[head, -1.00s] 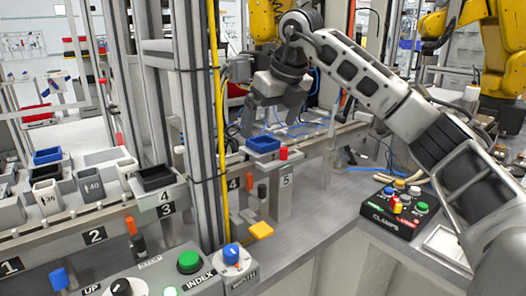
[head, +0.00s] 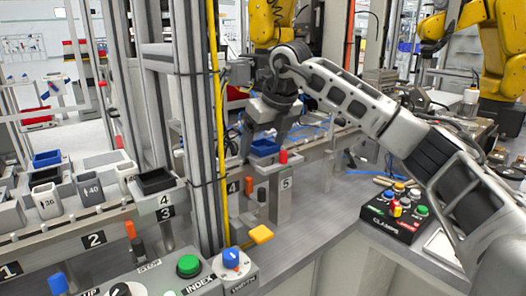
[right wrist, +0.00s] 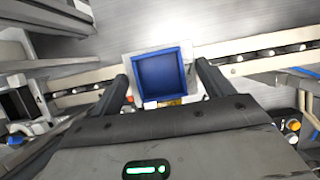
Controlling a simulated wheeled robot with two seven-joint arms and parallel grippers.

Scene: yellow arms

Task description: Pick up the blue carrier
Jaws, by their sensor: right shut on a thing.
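The blue carrier (head: 264,148) is a small open square tray on the station marked 5, at the middle of the head view. It also shows from above in the right wrist view (right wrist: 161,74), with a pale plate around it. My right gripper (head: 263,143) reaches down over it and is shut on it, one finger on each side. In the right wrist view the dark fingers (right wrist: 162,82) flank its left and right walls. The carrier sits level and seems still at its station. My left gripper is not in view.
A red peg (head: 283,157) stands right beside the carrier. A yellow vertical hose (head: 219,130) and grey posts rise to the left. Another blue tray (head: 46,158) and a black tray (head: 155,181) are farther left. A button box (head: 396,212) sits at right.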

